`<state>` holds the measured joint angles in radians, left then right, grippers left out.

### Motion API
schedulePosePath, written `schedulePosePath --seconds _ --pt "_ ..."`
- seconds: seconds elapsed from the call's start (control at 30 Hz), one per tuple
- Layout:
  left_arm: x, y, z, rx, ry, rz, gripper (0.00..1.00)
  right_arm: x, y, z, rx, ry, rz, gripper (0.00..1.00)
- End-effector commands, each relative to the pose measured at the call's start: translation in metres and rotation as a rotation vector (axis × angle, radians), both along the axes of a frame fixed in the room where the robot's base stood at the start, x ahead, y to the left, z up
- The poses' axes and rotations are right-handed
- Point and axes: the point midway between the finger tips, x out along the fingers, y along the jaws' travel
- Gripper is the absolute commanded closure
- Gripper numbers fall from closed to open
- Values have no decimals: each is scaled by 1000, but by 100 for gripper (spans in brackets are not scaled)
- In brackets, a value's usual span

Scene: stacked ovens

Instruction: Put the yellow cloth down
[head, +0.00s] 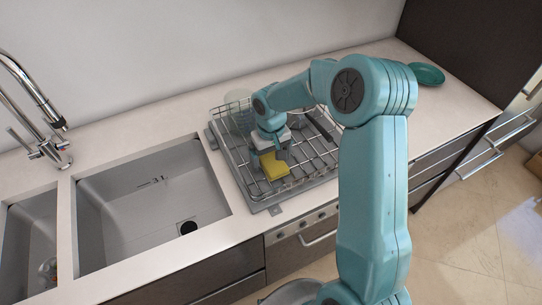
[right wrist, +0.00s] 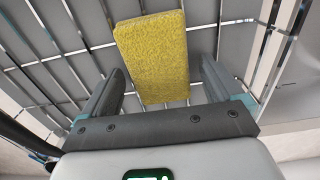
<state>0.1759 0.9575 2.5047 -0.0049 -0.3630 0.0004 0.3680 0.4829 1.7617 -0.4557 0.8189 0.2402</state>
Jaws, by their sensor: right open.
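The yellow cloth (head: 275,167) is a small, thick, sponge-like block on the wire dish rack (head: 243,181). In the right wrist view the yellow cloth (right wrist: 155,58) lies on the rack's wires, its near end between the finger tips with a gap on both sides. My right gripper (head: 268,163) is over the front part of the rack, right at the cloth. Its fingers are open in the right wrist view (right wrist: 160,85). The gripper hides part of the cloth in the head view. My left gripper is not in view.
A double sink (head: 150,205) with a tall tap (head: 40,145) is to the left of the rack. A clear bowl (head: 240,97) is at the rack's back left. A green dish (head: 427,74) stands at the far right of the counter, with bare counter (head: 440,105) near it.

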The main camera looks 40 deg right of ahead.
Motion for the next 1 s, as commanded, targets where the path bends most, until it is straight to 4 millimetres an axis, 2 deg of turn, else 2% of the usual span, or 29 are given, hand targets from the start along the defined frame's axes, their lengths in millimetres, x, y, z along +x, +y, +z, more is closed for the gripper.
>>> schedulePosePath --seconds 0.13,0.2,0.5,0.7,0.83,1.0 --pt "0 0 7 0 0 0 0 0 0 7 0 0 0 6" --pt "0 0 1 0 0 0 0 1 0 13 -2 -4 0 6" --pt "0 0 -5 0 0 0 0 1 0 83 -2 -6 -1 6" --pt "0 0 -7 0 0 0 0 1 0 114 -1 -3 1 6" --pt "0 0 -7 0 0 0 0 0 1 122 0 -1 0 6" --pt "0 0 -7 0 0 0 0 0 0 124 0 0 0 6"
